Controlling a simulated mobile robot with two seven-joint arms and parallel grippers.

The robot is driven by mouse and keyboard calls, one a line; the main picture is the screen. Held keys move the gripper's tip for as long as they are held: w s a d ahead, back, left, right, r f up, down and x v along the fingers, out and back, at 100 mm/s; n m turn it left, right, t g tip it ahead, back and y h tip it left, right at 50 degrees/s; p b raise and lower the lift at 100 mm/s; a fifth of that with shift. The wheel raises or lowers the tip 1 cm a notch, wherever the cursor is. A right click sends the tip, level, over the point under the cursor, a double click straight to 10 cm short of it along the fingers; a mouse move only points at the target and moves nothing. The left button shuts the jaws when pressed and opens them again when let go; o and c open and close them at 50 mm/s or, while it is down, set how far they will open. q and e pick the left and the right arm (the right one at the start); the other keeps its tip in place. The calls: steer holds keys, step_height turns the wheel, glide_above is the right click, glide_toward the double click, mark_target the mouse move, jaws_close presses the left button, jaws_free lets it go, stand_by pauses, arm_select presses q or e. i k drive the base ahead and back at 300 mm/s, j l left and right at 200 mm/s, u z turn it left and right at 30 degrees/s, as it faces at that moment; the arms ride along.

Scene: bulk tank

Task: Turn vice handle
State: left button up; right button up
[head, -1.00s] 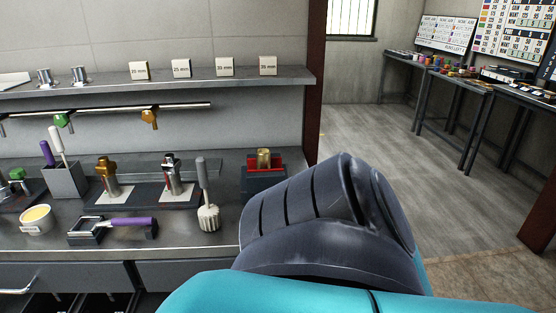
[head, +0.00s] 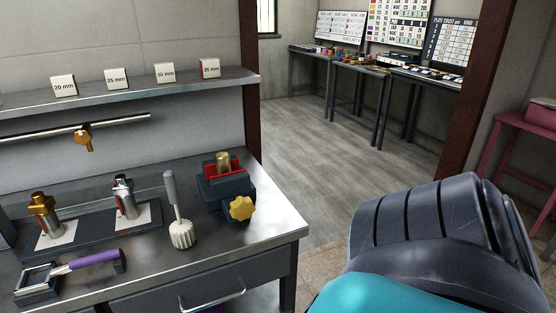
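The vice (head: 214,192) stands near the right end of the steel bench in the head view. It has a dark body and red jaw faces, with a brass cylindrical piece (head: 223,162) between the jaws. Its yellow, knob-like handle (head: 242,208) faces the front right and is in full view. My arm, dark grey and teal, fills the lower right of the view, apart from the vice. Neither gripper shows.
A white-headed brush (head: 181,232) stands just left of the vice. Brass (head: 44,212) and chrome (head: 126,196) fittings stand further left, with a purple-handled tool (head: 78,268) in front. A shelf (head: 130,92) runs above. The floor right of the bench (head: 310,255) is clear.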

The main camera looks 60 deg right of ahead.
mark_target(242, 208)
steer(key=i+j+z, duration=0.1)
steer(key=z, duration=0.35)
steer(key=j+z, duration=0.15)
steer(key=z, duration=0.25)
steer(key=i+j+z, duration=0.1)
steer(key=z, duration=0.35)
steer(key=j, duration=0.1)
